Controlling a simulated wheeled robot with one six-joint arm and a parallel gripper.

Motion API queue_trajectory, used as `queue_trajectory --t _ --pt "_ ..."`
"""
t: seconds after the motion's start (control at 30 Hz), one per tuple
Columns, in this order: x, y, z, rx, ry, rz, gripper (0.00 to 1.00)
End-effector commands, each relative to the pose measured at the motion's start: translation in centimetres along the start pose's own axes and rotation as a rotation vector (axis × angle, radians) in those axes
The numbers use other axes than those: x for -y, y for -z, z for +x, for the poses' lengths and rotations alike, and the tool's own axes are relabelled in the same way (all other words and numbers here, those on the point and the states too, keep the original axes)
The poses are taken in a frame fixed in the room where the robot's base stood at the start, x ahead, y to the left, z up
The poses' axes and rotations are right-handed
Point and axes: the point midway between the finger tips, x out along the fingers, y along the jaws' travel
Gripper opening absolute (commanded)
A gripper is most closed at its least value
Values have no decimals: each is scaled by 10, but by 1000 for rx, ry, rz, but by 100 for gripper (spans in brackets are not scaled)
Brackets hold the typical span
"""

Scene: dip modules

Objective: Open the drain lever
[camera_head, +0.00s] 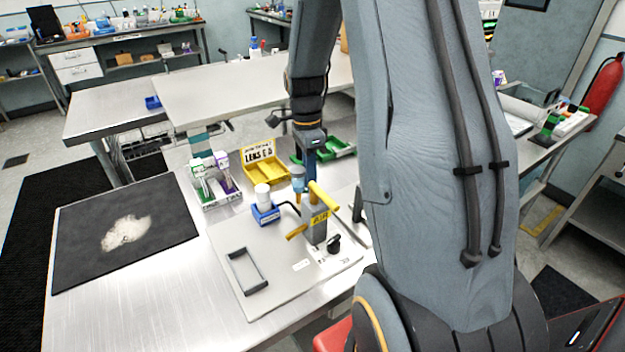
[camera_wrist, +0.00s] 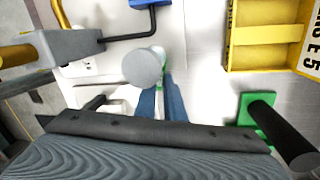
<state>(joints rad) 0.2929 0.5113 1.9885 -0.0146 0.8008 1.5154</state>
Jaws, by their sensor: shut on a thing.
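A grey upright fixture (camera_head: 316,228) with a yellow label stands on the panel. It has a yellow bar (camera_head: 323,194) on top and a lower yellow lever (camera_head: 297,232); which one is the drain lever I cannot tell. In the wrist view its grey head (camera_wrist: 75,46) is at the left. My gripper (camera_head: 309,166) is behind and above the fixture, apart from both yellow parts. In the wrist view its blue fingers (camera_wrist: 163,95) are shut on a round-topped pale cylinder (camera_wrist: 142,68). Its lower part is hidden. In the head view a bluish cylinder (camera_head: 297,178) is beside the fingers.
A yellow bin (camera_head: 265,170), a green tray (camera_head: 338,148) and a rack of bottles (camera_head: 222,198) are behind. A black mat (camera_head: 80,220) lies left. The panel's front is clear around its handle.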

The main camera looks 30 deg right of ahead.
Motion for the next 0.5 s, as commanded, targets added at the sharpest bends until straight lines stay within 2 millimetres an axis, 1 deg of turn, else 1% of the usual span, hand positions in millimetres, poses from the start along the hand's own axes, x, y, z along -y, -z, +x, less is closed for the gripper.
queue_trajectory --t 0.2,0.5 --pt "4 -2 -3 -12 4 -76 0" --pt "5 -2 -3 -17 4 -108 0"
